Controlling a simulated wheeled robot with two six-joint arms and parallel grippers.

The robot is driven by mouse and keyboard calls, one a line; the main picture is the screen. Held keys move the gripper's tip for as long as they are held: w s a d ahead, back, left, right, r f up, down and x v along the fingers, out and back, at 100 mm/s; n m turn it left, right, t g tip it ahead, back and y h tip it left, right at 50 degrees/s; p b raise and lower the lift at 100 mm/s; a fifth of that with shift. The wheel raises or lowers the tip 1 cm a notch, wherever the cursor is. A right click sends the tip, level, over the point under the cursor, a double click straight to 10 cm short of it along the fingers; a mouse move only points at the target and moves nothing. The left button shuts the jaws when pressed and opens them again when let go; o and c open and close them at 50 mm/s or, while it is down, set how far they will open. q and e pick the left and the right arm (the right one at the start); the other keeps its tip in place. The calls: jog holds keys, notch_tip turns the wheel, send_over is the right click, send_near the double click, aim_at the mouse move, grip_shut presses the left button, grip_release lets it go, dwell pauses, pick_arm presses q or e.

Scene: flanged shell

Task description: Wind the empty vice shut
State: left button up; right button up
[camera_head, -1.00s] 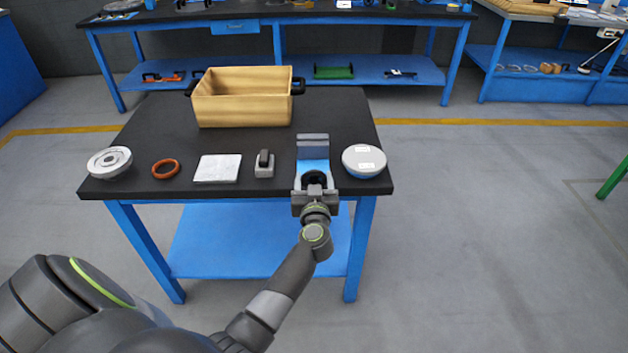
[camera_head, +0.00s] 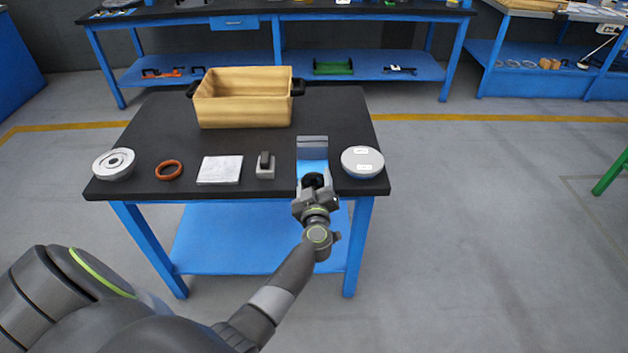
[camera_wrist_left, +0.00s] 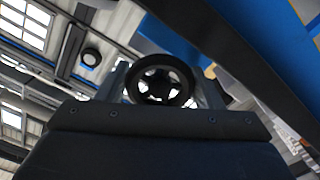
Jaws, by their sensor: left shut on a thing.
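The vice (camera_head: 313,151) stands at the front right of the black-topped table, with grey jaws at the back and a blue body. The opening between its jaws is hard to make out from here. Its black handwheel (camera_head: 314,180) faces me at the table's front edge. My left gripper (camera_head: 313,192) is shut on the handwheel and is rolled to a tilt. In the left wrist view the spoked handwheel (camera_wrist_left: 160,84) sits straight ahead, its lower part hidden by my gripper's dark body. My right gripper is not in view.
On the table (camera_head: 150,125) are a wooden box (camera_head: 243,104), a flanged grey part (camera_head: 114,163), an orange ring (camera_head: 169,170), a white plate (camera_head: 220,169), a small grey block (camera_head: 265,168) and a round white-topped part (camera_head: 362,161). The round part is close beside the vice.

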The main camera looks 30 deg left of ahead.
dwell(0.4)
pick_arm(q)
jog(key=o, duration=0.9)
jog(key=shift+s, duration=0.1)
